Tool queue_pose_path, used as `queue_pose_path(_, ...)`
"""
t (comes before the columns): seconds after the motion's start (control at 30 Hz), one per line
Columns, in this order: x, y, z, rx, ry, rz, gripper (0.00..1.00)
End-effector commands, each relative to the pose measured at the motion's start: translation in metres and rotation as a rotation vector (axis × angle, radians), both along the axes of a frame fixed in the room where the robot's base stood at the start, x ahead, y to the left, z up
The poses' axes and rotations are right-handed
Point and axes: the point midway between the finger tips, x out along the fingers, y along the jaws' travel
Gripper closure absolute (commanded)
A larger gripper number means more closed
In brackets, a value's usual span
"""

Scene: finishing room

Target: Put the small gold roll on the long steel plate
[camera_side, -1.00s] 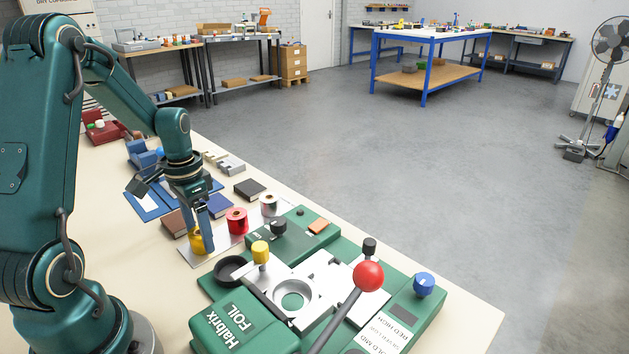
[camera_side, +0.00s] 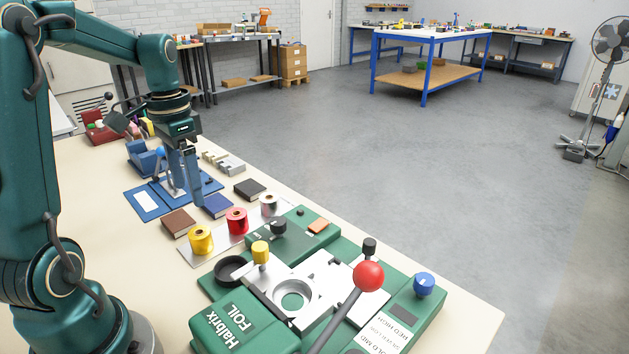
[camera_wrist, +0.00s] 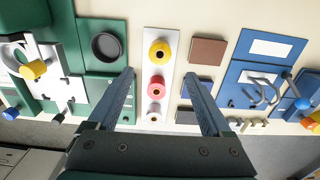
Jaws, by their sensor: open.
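The small gold roll (camera_side: 201,239) stands upright on the near left end of the long steel plate (camera_side: 191,258). A red roll (camera_side: 237,221) and a silver roll (camera_side: 269,205) stand on the same plate, in a row with it. In the wrist view the gold roll (camera_wrist: 159,51) is at the top of the plate (camera_wrist: 152,36), ahead of my fingertips. My gripper (camera_side: 185,204) is open and empty, above the table beyond the gold roll, near the blue book and the blue folder. The wrist view shows nothing between the fingers (camera_wrist: 160,74) being touched.
The green foil press (camera_side: 225,333) with its red-knobbed lever (camera_side: 368,276) fills the front right.

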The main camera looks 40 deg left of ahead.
Motion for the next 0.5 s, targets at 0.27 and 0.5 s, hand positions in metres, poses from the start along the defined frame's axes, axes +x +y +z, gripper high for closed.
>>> queue_pose_path(0.27, 0.001, -0.013, 0.021, 0.017, -0.022, -0.006, 0.17)
queue_pose_path(0.5, -0.009, -0.086, 0.040, 0.082, -0.182, -0.016, 0.17)
